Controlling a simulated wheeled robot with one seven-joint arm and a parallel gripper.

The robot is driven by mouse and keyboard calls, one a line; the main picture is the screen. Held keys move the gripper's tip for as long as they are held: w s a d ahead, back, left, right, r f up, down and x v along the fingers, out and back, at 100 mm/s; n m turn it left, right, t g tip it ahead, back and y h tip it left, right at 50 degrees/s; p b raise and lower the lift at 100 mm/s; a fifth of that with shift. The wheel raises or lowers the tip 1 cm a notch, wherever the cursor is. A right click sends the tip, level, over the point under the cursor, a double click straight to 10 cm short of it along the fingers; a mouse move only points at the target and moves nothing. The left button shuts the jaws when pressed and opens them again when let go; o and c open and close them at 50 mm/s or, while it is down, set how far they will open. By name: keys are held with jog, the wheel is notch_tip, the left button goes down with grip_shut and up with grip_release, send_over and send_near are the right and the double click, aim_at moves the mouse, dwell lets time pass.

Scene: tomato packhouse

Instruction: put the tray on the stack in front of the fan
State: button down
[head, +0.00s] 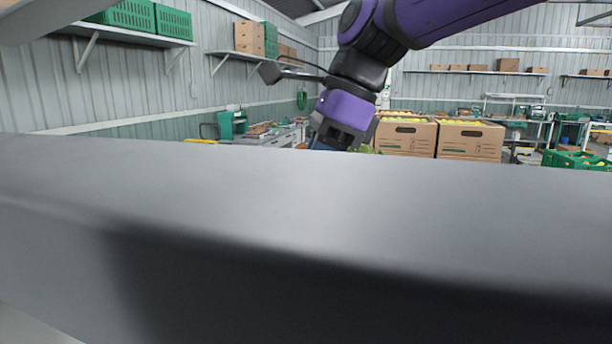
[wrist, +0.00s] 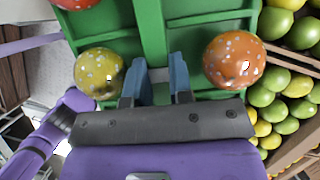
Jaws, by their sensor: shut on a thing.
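The green tray (wrist: 152,30) fills the upper middle of the wrist view. Large speckled tomatoes sit in it, with a yellow one (wrist: 99,73) on the left and an orange one (wrist: 234,60) on the right. My gripper (wrist: 160,78) has its blue fingers closed on the tray's near middle part between these two tomatoes. In the head view my gripper (head: 322,146) points down and its tips are hidden behind a wide grey surface. The tray is hidden there too. I cannot make out the fan or the stack in front of it in either view.
Cardboard boxes of yellow-green fruit (head: 405,148) stand just right of my arm in the head view. Loose green and yellow fruit (wrist: 283,97) lies close to the tray's right side. Green crates (head: 580,160) stand at far right. Wall shelves (head: 255,56) hold boxes and crates.

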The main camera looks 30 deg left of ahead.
jog(key=w+a, duration=0.1)
jog(key=w, duration=0.1)
jog(key=w+a, duration=0.4)
jog(key=shift+f, duration=2.1)
jog(key=c, duration=1)
grip_release()
jog(key=shift+f, duration=0.15)
